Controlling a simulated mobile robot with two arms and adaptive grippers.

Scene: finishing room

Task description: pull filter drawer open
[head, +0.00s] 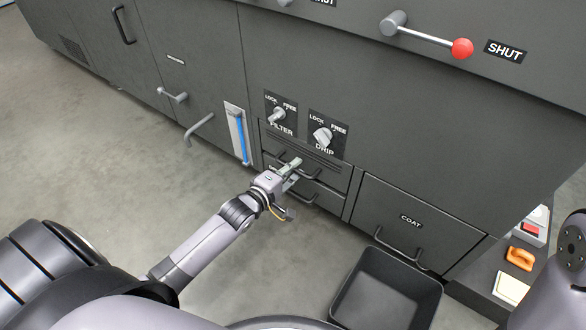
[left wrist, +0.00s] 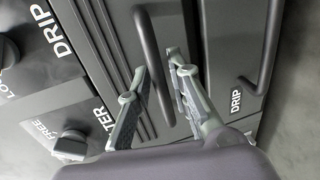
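The filter drawer (head: 335,176) is the upper of two small drawers below the FILTER and DRIP knobs, and it looks flush with the cabinet. Its dark bar handle (left wrist: 147,45) runs between the fingers of my left gripper (left wrist: 158,62) in the left wrist view. The fingers are apart on either side of the bar; I cannot see firm contact. In the head view my left gripper (head: 291,166) is at the drawer front and covers part of the handle. The FILTER knob (head: 277,116) sits above, between LOCK and FREE. My right gripper is out of view.
The DRIP drawer handle (left wrist: 265,48) is close beside the gripper. The DRIP knob (head: 323,137) is above. A COAT drawer (head: 405,217) is to the right, with a black open bin (head: 385,290) on the floor before it. The floor at left is clear.

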